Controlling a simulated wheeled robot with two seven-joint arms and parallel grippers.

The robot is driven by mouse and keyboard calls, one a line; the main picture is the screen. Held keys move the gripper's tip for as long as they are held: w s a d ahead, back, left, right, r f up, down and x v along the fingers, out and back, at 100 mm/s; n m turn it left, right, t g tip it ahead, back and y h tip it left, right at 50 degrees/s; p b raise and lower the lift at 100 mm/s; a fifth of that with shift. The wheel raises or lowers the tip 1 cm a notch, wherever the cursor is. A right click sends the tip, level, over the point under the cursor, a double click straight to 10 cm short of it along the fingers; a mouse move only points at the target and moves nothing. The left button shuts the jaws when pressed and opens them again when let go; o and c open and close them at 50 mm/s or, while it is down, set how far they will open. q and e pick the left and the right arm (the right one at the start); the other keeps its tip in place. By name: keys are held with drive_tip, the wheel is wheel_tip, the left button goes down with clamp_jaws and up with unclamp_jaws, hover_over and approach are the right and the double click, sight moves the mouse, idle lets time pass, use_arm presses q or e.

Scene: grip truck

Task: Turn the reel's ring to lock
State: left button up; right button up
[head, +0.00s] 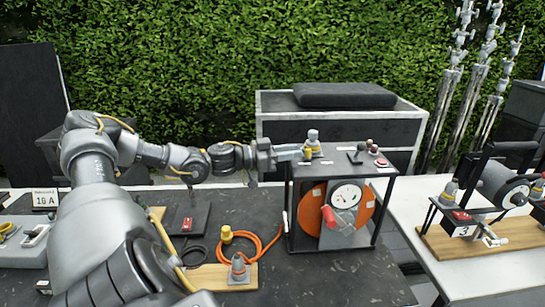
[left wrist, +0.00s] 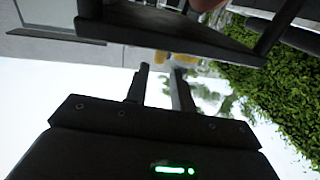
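The reel is an orange cable drum (head: 312,207) in a black box frame (head: 290,215), with a white round dial and a red-and-clear part on its face. A grey connector with a yellow ring (head: 308,153) stands upright on the frame's top left corner. My left gripper (head: 298,153) reaches in from the left, level with that ring, its fingertips right beside it. In the left wrist view, the two fingers (left wrist: 160,75) are apart, with blurred yellow (left wrist: 183,60) at their tips. I cannot tell whether they touch it. My right gripper is not in view.
Small knobs and a red switch (head: 381,162) stand on the frame's top right. An orange cable (head: 262,250), a yellow plug (head: 226,234) and a grey connector on a wooden board (head: 238,268) lie in front. The dark table's front right (head: 350,280) is clear.

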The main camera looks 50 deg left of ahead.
use_arm(q)
drive_tip(key=b+v, duration=0.2)
drive_tip(key=v, duration=0.5)
drive_tip(key=shift+s, duration=0.35)
drive_tip(key=shift+a, duration=0.15)
